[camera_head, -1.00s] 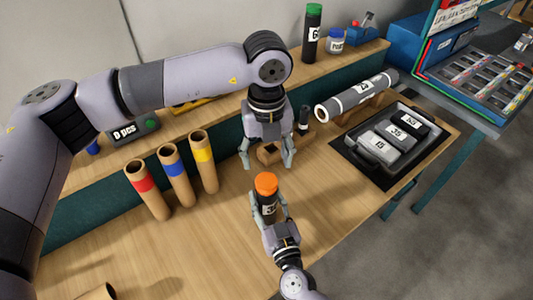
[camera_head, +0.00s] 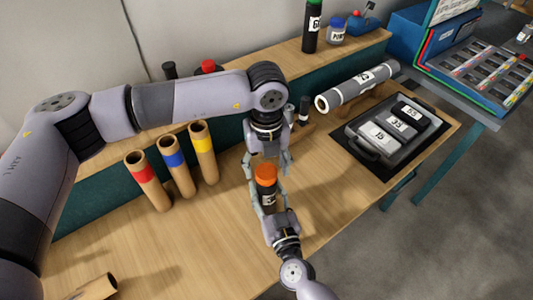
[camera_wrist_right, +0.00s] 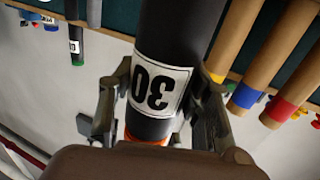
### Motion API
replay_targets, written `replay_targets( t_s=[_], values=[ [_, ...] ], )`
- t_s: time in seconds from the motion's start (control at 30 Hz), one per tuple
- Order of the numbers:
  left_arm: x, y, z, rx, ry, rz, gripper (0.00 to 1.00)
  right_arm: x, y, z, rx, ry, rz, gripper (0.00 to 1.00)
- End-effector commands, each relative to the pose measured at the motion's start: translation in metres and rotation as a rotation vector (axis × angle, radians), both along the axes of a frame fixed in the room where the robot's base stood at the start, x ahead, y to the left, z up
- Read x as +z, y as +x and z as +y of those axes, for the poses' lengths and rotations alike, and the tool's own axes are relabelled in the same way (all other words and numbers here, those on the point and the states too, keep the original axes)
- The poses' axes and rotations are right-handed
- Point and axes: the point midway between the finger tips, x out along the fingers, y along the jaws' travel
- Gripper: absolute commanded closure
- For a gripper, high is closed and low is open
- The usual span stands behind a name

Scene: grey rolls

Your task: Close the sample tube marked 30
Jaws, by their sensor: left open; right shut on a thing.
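The sample tube marked 30 is black with a white label (camera_wrist_right: 160,90), upside down in the right wrist view. In the head view the tube (camera_head: 267,197) stands roughly upright with an orange cap (camera_head: 265,171) on its top. My right gripper (camera_head: 269,196) is shut on the tube's body, below the cap. A little orange also shows at the tube's lower end in the right wrist view. My left gripper (camera_head: 267,170) points down over the tube, open, its fingertips on either side of the cap. I cannot tell whether they touch it.
Three cardboard tubes with red (camera_head: 147,178), blue (camera_head: 175,165) and yellow (camera_head: 203,153) bands stand left. A grey tray (camera_head: 365,152) with labelled blocks and a long grey roll (camera_head: 357,86) are on the right. The front bench is mostly clear.

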Motion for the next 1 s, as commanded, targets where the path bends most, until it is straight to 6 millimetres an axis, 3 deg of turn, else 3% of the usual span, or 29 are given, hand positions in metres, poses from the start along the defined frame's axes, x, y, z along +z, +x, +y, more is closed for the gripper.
replay_targets(
  t_s=[0.43, 1.0],
  values=[
    [-0.0101, -0.0002, -0.0003, -0.001, 0.0, 0.0, 0.41, 0.0001, 0.0001, 0.0, 0.0, 0.0, 0.0, 1.0],
    [-0.0097, -0.0002, -0.0003, -0.001, -0.001, 0.0, 0.79, 0.0, 0.0, 0.0, 0.0, 0.0, 0.0, 1.0]
  ],
)
